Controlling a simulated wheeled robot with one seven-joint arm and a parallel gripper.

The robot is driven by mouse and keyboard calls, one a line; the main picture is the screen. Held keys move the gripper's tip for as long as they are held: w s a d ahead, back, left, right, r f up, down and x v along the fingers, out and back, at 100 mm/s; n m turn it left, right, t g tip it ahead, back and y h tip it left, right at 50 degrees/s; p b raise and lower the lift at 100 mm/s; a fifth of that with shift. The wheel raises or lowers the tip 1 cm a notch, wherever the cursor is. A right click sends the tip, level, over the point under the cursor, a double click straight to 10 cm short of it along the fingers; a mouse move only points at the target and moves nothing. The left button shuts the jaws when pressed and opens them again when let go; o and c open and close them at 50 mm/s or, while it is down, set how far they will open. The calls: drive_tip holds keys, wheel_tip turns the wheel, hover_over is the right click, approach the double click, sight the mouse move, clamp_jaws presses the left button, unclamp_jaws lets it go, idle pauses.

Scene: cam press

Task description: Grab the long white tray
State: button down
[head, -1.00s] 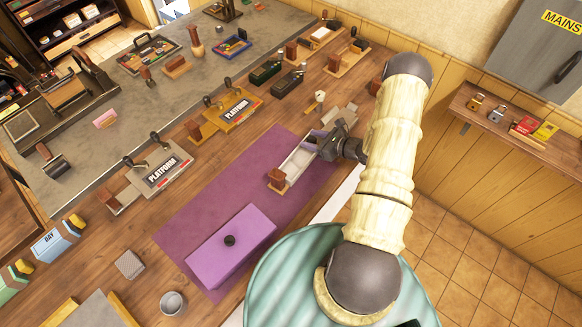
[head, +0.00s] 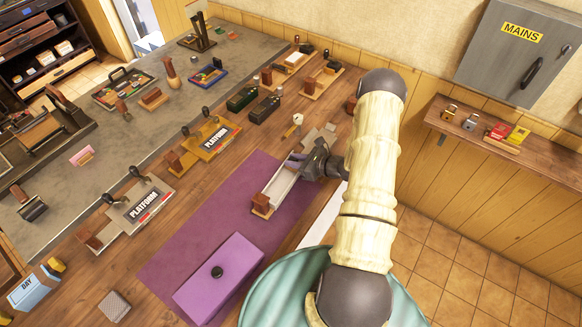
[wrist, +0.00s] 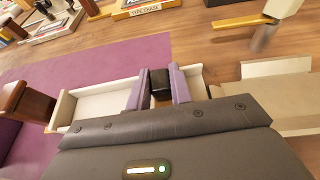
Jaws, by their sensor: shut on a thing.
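The long white tray (head: 277,188) lies on the purple mat (head: 180,232) in the head view, with a brown wooden block at its near end. It also shows in the wrist view (wrist: 88,107), running left to right under my fingers. My gripper (head: 301,163) is at the tray's far end. In the wrist view my gripper (wrist: 160,88) has its two purple-grey fingers closed around a small dark part at the tray, with white tray walls on both sides. The exact contact under the fingers is partly hidden.
A purple box (head: 219,277) with a black knob stands on the mat's near end. Two platform presses (head: 140,205) and (head: 211,138) stand left of the mat.

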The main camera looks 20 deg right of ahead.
wheel_tip(320, 180, up, 9)
drive_tip(key=b, duration=0.2)
drive_tip(key=shift+b, duration=0.3)
idle(0.5)
